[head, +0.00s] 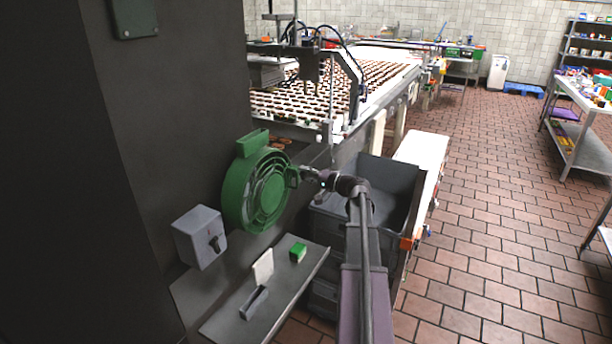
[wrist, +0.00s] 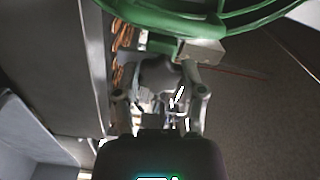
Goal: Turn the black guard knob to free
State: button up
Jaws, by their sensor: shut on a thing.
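The round green guard (head: 262,192) with its concentric rings stands against the dark machine wall in the head view. Its green rim (wrist: 200,18) crosses the top of the wrist view. My gripper (head: 296,176) is at the guard's right edge. In the wrist view my gripper (wrist: 162,68) has its fingers on both sides of a dark rounded piece, which looks like the black guard knob (wrist: 160,76), just below a green tab of the guard. It is shut on this piece. The knob's turn position cannot be read; in the head view my gripper hides it.
A grey switch box (head: 198,238) with a small dark knob is on the wall at lower left. A steel shelf (head: 285,285) below holds a green block (head: 298,252) and a white piece. Grey crates (head: 385,190) stand right of the guard, beside the conveyor (head: 345,85).

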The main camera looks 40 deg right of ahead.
jog(key=o, duration=0.9)
jog(key=shift+v, duration=6)
jog(key=shift+f, duration=0.1)
